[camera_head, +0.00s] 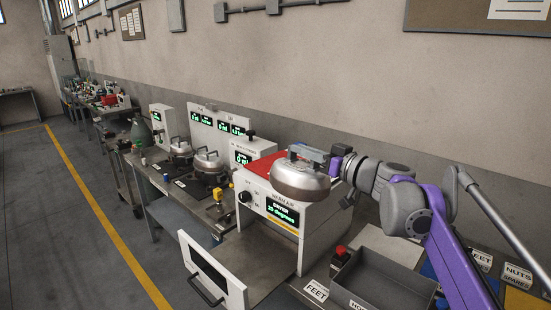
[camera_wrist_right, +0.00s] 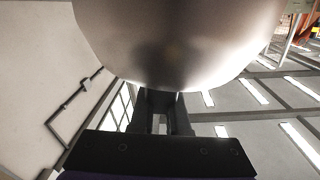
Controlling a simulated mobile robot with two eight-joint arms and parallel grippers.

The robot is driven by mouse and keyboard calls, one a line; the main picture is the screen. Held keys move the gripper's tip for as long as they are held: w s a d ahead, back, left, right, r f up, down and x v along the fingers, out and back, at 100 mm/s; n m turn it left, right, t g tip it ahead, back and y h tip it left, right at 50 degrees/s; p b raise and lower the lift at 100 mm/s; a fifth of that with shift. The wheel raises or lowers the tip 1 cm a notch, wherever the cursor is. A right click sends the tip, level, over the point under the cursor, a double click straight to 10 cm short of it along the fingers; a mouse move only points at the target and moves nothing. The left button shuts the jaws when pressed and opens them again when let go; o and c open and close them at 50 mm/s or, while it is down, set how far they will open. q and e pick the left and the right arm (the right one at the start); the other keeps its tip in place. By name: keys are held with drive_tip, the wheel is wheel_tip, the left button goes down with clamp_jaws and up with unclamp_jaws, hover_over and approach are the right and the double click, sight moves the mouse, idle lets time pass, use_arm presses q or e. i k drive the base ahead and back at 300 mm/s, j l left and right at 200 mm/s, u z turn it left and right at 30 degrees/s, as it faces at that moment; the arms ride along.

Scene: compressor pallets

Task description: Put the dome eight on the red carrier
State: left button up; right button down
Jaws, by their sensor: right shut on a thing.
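A silvery metal dome (camera_head: 298,181) with a grey handle on top is held in the air, in front of and above the white dryer. No number shows on it, so I cannot tell whether it is the eight. My right gripper (camera_head: 337,166) is shut on it from the right. In the right wrist view the dome (camera_wrist_right: 180,45) fills the top, with the gripper fingers (camera_wrist_right: 166,112) against its lower edge. A red patch (camera_head: 262,166) shows behind the dome on a white housing; I cannot tell whether it is the red carrier. My left gripper is not in view.
The white dryer (camera_head: 253,216) has a green display and a door panel (camera_head: 207,272) standing open at front left. Two similar domes (camera_head: 208,162) sit on the bench at left. A grey bin (camera_head: 378,285) and labelled trays stand at front right.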

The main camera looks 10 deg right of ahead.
sight(271, 164)
drive_tip(key=i, duration=1.2)
